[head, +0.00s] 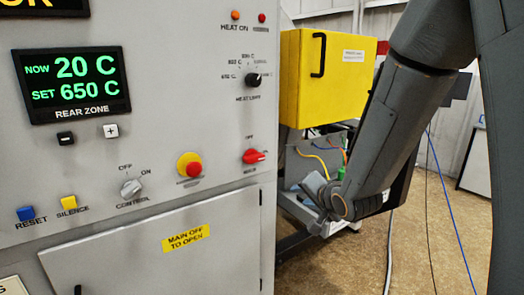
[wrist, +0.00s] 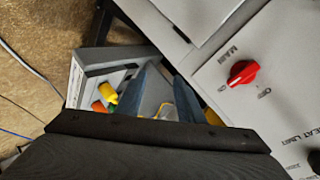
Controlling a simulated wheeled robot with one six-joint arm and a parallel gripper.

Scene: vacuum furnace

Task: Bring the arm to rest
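My arm (head: 385,125) reaches down from the upper right in the head view, bent at a low joint beside the furnace cabinet. My gripper (wrist: 165,75) shows in the wrist view as two blue-grey fingers with a gap between them. I see nothing held in that gap. In the head view the gripper end is small and partly hidden at the lower end of the arm, right of the cabinet's side edge. The grey furnace panel (head: 150,105) stands left of it. The red main switch (head: 254,156) also shows in the wrist view (wrist: 242,73), apart from the fingers.
A yellow box (head: 322,85) with a black handle is behind the arm. Yellow and orange fittings (wrist: 105,95) sit on a pale unit left of the fingers. Blue and grey cables (head: 455,225) hang at right over brown floor (head: 430,250). The lower cabinet door (head: 150,262) looks shut.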

